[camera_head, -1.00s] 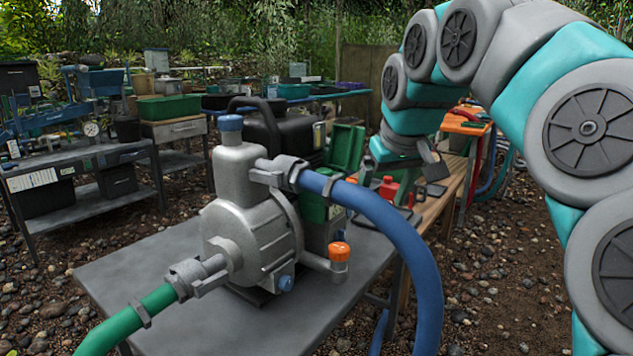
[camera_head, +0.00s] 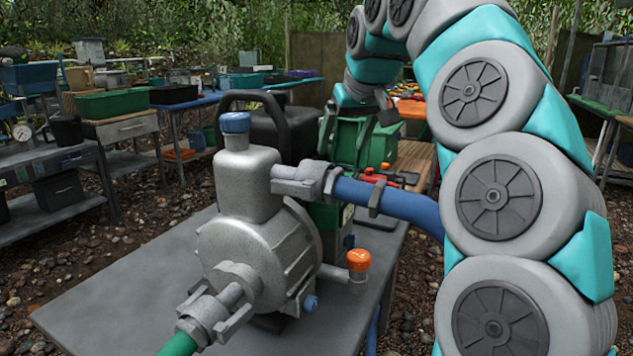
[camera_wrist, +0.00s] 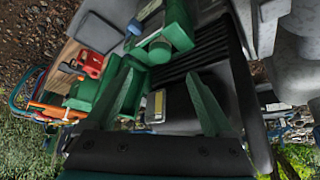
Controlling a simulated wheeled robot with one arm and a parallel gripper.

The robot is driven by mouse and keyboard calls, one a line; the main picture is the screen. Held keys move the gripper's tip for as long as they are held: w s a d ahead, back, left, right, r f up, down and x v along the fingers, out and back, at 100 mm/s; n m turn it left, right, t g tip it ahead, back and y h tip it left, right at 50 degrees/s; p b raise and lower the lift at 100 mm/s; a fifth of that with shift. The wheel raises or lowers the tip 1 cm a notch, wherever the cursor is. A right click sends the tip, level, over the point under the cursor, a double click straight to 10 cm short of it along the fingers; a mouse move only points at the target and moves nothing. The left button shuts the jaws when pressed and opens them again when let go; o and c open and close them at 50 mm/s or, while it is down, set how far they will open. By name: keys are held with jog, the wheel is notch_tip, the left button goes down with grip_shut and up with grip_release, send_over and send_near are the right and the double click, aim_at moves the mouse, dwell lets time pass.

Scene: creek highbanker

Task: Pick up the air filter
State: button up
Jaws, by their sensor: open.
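The pump and engine unit stands on a grey table (camera_head: 110,315), with its silver pump body (camera_head: 255,240) in front. Behind it is a black engine housing (camera_head: 281,135) under a black handle, with green parts (camera_head: 365,140) to its right. No part is clearly marked as the air filter; I cannot tell which it is. My gripper (camera_wrist: 160,78) is open, its two green fingers apart and empty in the wrist view. Beyond the fingers show the black finned housing (camera_wrist: 205,60) and a pale label (camera_wrist: 155,106). In the head view my wrist hangs behind the green parts; its fingers are largely hidden.
A blue hose (camera_head: 400,203) leaves the pump to the right, and an orange cap (camera_head: 358,259) stands low beside it. Red items (camera_head: 380,176) lie behind; one shows in the wrist view (camera_wrist: 92,64). Benches with bins are at left. The grey table's front left is clear.

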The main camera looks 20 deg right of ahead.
jog(key=x, duration=0.7)
jog(key=shift+f, duration=0.2)
jog(key=shift+c, duration=0.2)
grip_shut()
dwell(0.3)
